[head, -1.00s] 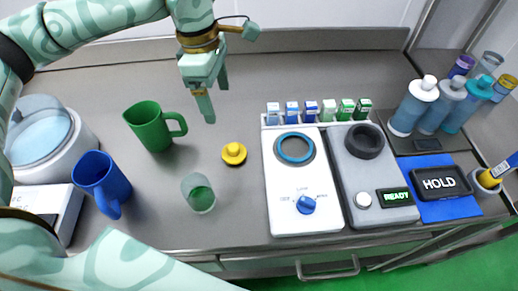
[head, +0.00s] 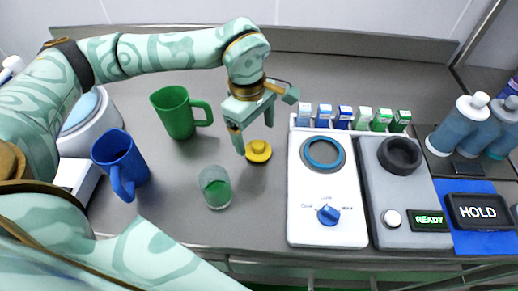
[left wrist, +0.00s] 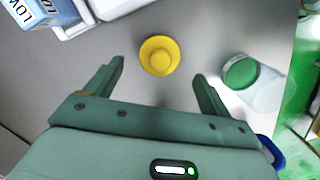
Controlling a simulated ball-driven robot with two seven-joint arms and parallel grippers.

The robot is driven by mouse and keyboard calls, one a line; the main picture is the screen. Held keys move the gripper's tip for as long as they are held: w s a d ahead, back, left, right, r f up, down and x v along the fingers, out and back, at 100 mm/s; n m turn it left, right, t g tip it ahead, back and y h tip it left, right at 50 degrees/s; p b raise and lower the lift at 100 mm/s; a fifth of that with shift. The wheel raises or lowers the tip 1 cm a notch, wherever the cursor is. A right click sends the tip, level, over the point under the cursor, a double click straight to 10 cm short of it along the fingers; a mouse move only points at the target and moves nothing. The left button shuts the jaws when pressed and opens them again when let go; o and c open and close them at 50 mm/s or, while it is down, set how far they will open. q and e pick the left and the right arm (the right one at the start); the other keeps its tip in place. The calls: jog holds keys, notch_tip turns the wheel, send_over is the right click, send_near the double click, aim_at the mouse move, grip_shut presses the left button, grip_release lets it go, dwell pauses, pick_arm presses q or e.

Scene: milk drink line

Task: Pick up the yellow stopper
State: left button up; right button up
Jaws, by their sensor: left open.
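The yellow stopper (head: 258,151) lies on the grey counter, left of the white device and right of the green mug. It is a round disc with a raised knob. My left gripper (head: 254,141) is just above and beside it in the head view, open and empty. In the left wrist view the stopper (left wrist: 159,56) lies beyond the tips of the open left gripper (left wrist: 160,72), roughly centred between the two fingers and apart from them. My right gripper is not in view.
A glass with green contents (head: 215,188) stands close to the stopper. A green mug (head: 176,114) and a blue mug (head: 119,160) are further left. A white dial device (head: 326,200) and small cartons (head: 344,117) stand to the right.

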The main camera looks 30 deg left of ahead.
aim_at(258, 144)
pick_arm(q)
jog(key=f, duration=0.2)
jog(key=d+f+b, duration=0.1)
jog(key=f, duration=0.1)
jog(key=shift+f, duration=0.4)
jog(key=shift+s+r, duration=0.1)
jog(key=shift+r, duration=0.05)
jog(key=shift+c, duration=0.2)
jog(key=c, duration=1.1)
jog(key=shift+c, duration=0.2)
jog(key=shift+r, duration=0.1)
